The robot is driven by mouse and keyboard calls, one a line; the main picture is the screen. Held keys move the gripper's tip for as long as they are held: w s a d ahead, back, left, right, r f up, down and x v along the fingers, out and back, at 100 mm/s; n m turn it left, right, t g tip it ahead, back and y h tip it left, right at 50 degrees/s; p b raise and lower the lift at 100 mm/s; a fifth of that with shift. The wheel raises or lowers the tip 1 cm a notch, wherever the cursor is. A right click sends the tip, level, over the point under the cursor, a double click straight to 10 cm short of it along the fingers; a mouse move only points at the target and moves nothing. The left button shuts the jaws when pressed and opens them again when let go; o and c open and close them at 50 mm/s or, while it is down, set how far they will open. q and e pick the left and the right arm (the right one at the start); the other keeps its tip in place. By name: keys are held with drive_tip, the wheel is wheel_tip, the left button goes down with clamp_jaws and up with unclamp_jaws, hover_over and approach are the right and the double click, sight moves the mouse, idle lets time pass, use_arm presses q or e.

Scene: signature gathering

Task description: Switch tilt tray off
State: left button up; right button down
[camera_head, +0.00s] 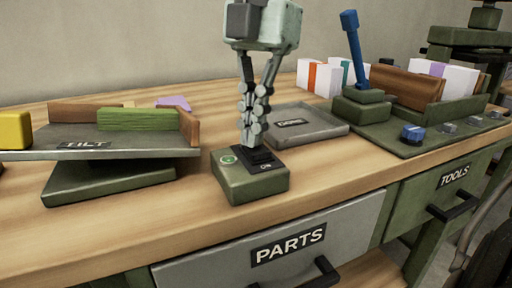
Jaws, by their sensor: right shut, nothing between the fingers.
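The tilt tray (150,146) is at the left, a grey plate marked TILT on a green base (105,184), with wooden rails and a green block (137,120) on it. Right of it is a green switch box (249,187) with a black rocker (262,163), a green round mark at its left side and an ON label. My right gripper (253,141) points straight down over the box, shut and empty. Its fingertips are at the back of the rocker and hide part of it; I cannot tell if they touch. My left gripper is not in view.
A grey DONE tray (322,129) lies just right of my gripper. Further right is a green station with a blue lever (354,48) and a blue knob (413,133). A yellow block (14,129) is at the far left. PARTS (286,246) and TOOLS drawers (452,183) are below.

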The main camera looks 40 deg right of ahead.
drive_tip(key=shift+r, duration=0.1)
wheel_tip(320, 180, up, 7)
drive_tip(key=p, duration=0.5)
idle(0.7)
